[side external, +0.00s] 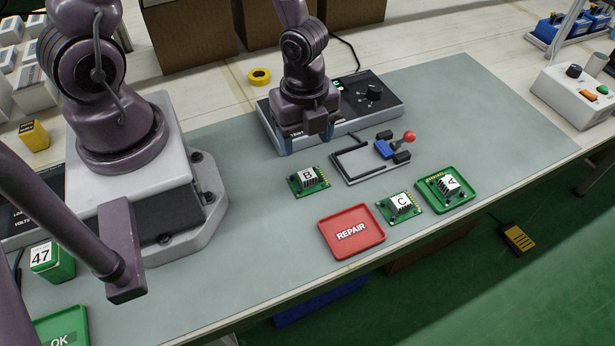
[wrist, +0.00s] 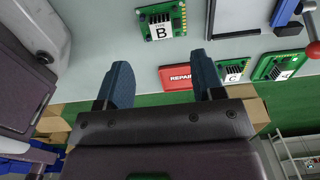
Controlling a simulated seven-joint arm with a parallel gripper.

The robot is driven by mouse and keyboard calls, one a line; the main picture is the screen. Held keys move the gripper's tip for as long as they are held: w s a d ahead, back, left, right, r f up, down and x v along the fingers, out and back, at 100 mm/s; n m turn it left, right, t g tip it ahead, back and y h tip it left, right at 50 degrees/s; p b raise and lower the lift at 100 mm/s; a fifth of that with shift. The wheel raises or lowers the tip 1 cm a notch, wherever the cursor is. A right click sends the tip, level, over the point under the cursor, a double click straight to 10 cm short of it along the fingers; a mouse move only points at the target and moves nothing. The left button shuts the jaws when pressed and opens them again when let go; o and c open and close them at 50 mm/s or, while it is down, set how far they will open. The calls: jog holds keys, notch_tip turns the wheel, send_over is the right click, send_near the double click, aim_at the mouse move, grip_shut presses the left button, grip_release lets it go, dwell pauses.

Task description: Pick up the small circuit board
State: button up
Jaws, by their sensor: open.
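Three green circuit boards with white lettered blocks lie on the grey mat. Board B (side external: 308,180) is nearest my gripper; it also shows at the top of the wrist view (wrist: 162,22). Board C (side external: 400,206) lies right of the red tray and also shows in the wrist view (wrist: 234,72). Board A (side external: 446,188) sits in a green tray. All look similar in size; I cannot tell which is the small one. My gripper (side external: 309,140) is open, with blue fingers apart and nothing between them, above and behind board B. The fingers also show in the wrist view (wrist: 160,66).
A black-topped test box (side external: 375,95) stands close beside my gripper. A fixture (side external: 370,162) with a red-knobbed lever lies right of board B. The red REPAIR tray (side external: 351,232) is near the front edge. The mat between board B and my base is clear.

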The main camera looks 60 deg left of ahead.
aim_at(306, 172)
jog(key=shift+f, duration=4.4)
jog(key=shift+c, duration=0.3)
jog(key=c, duration=1)
